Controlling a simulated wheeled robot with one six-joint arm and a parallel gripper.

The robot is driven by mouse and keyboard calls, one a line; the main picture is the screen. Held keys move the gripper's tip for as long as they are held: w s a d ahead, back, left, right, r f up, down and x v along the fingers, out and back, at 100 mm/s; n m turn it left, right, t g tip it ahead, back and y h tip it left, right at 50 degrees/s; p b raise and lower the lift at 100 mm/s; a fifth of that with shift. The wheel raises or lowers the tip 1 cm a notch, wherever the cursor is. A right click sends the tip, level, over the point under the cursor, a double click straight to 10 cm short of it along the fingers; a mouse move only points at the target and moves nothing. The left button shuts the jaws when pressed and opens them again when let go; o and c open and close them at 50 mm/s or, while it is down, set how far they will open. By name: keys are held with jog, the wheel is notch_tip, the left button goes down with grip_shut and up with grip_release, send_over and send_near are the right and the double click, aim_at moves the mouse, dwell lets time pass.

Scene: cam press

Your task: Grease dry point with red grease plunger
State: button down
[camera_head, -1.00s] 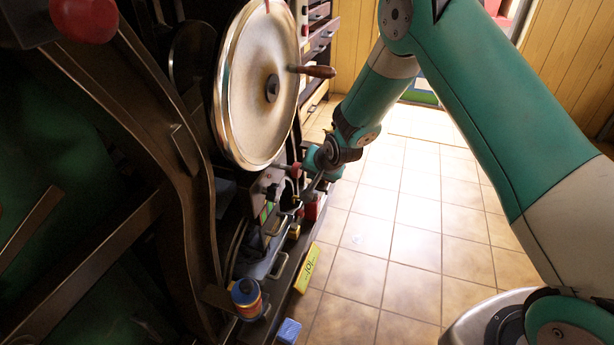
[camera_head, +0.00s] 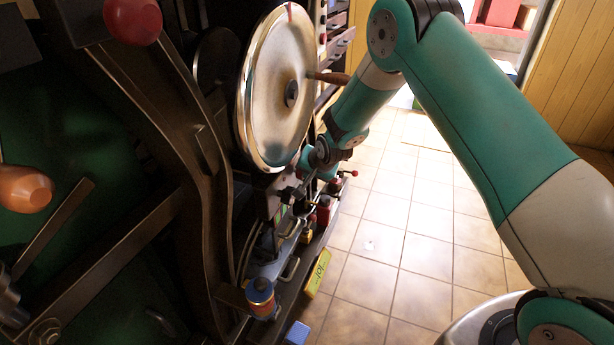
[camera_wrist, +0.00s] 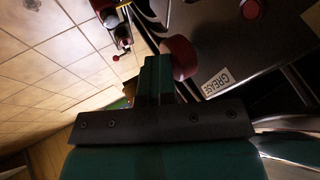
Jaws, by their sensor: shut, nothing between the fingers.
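My gripper (camera_wrist: 158,70) is shut and empty in the wrist view, its green fingers pointing up the picture. A red round plunger-like knob (camera_wrist: 180,57) sits right beside the fingertips; whether they touch it I cannot tell. A white label reading GREASE (camera_wrist: 217,80) is on the dark panel to its right. In the head view my gripper (camera_head: 291,194) is low beside the machine, below the big wheel, partly hidden by clutter. I cannot pick out the dry point in either view.
The large metal wheel (camera_head: 276,90) with a wooden handle stands just above my gripper. A red-knobbed lever (camera_head: 353,173), a red block (camera_head: 323,212), a yellow sign (camera_head: 318,273) and a blue-and-red can (camera_head: 260,297) line the machine's base.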

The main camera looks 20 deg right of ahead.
jog(key=shift+a, duration=0.1)
jog(key=s+d+r+p, duration=0.4)
jog(key=s+r, duration=0.4)
jog(key=shift+s+d+p, duration=0.2)
jog(key=shift+s+p, duration=0.1)
dwell(0.6)
